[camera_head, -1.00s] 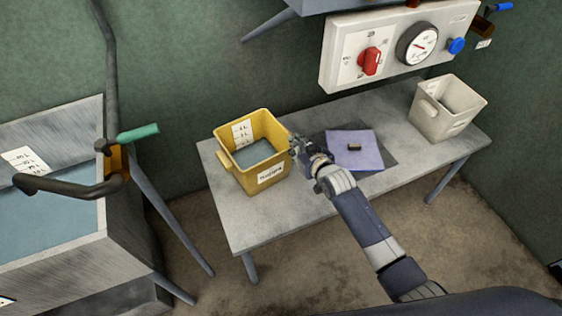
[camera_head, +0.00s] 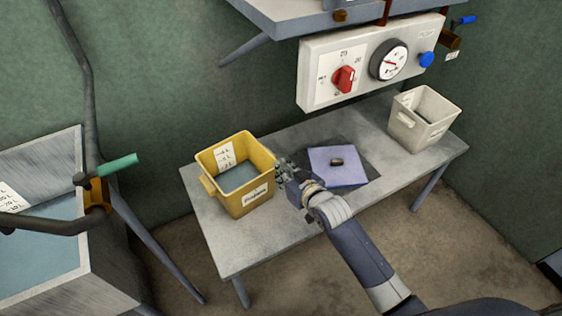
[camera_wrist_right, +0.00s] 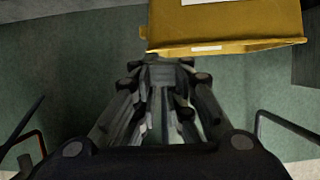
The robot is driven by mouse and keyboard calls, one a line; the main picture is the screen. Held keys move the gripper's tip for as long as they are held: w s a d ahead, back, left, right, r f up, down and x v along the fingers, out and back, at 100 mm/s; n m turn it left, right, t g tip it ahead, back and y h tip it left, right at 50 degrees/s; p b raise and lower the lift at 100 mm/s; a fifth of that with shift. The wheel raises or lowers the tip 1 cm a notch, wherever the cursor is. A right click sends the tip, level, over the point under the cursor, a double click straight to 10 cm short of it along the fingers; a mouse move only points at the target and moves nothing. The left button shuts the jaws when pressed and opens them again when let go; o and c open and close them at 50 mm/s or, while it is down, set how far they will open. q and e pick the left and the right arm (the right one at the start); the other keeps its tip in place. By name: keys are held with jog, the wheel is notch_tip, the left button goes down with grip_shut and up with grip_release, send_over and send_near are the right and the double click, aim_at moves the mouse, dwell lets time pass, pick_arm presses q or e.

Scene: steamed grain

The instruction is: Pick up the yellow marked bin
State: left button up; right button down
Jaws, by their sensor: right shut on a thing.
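The yellow bin (camera_head: 238,196) is an open box with white labels, a side handle and bluish-grey content. It is upright at the left end of the grey table (camera_head: 225,250). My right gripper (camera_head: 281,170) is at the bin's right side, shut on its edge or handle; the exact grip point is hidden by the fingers. In the right wrist view the bin (camera_wrist_right: 225,27) fills the top, just beyond the fingers (camera_wrist_right: 163,75). I cannot see any gap between the bin and the table. My left gripper is not in view.
A blue-purple pad (camera_head: 340,175) with a small brown piece (camera_head: 337,161) lies right of my gripper. A pale bin (camera_head: 405,130) stands at the table's right end. A control panel (camera_head: 318,90) hangs behind. A metal tank (camera_head: 110,265) with a green-handled valve (camera_head: 118,165) stands left.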

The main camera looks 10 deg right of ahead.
jog(key=s, duration=1)
jog(key=shift+s+d+r, duration=0.2)
jog(key=shift+s+r, duration=0.1)
jog(key=shift+s, duration=0.1)
jog(key=shift+c, duration=2.4)
grip_release()
jog(key=shift+r, duration=0.1)
jog(key=v, duration=1.2)
